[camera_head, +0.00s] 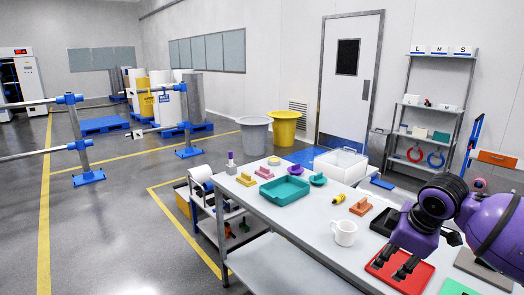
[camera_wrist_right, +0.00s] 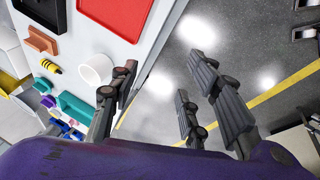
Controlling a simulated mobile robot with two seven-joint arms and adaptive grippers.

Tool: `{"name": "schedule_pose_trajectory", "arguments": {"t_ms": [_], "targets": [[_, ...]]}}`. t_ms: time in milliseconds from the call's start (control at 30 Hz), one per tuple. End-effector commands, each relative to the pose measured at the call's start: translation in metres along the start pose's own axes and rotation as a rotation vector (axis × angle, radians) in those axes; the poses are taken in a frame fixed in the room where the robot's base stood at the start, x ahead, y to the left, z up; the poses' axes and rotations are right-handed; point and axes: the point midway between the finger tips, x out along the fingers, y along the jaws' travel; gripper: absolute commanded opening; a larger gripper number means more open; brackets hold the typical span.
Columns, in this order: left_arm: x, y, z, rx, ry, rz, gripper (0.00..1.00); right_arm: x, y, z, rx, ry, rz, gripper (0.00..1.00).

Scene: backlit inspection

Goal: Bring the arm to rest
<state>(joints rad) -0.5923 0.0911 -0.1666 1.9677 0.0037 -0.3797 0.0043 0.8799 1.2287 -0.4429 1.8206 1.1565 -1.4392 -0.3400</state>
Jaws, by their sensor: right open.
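My right arm comes in from the right edge in the head view, purple with a dark wrist. Its gripper (camera_head: 390,266) is open and appears in front of the red tray (camera_head: 414,283). In the right wrist view the dark fingers (camera_wrist_right: 160,88) are spread wide with nothing between them. The table's edge and the floor show behind that gap. The red tray also shows at the top of that view (camera_wrist_right: 118,14). The gripper's height above the table is hard to tell. My left gripper is in neither view.
On the grey table (camera_head: 308,226), a white mug (camera_head: 344,233) stands near the gripper. An orange block (camera_head: 360,207), a yellow-black cylinder (camera_head: 338,198), a black tray (camera_head: 383,224) and a teal tray (camera_head: 284,191) lie farther off. Open floor (camera_head: 120,230) lies left of the table.

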Motion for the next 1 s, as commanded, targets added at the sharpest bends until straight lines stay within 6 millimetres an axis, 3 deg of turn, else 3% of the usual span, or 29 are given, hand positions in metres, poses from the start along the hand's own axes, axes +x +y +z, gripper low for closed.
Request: {"name": "schedule_pose_trajectory", "arguments": {"t_ms": [100, 267, 467, 667, 867, 1000], "targets": [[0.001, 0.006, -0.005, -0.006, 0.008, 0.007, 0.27, 0.032, -0.003, -0.029, 0.037, 0.129, 0.084, 0.43], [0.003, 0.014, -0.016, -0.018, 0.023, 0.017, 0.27, 0.076, -0.03, -0.055, 0.108, 0.303, 0.156, 0.43], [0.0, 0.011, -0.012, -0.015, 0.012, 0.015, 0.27, 0.129, -0.1, -0.058, 0.242, 0.498, 0.195, 0.43], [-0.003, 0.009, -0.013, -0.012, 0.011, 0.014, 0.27, 0.163, -0.194, -0.02, 0.438, 0.619, 0.227, 0.43], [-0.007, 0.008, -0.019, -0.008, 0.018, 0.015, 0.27, 0.177, -0.294, 0.048, 0.645, 0.598, 0.259, 0.43], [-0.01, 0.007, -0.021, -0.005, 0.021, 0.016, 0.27, 0.181, -0.367, 0.103, 0.784, 0.494, 0.254, 0.43]]}}
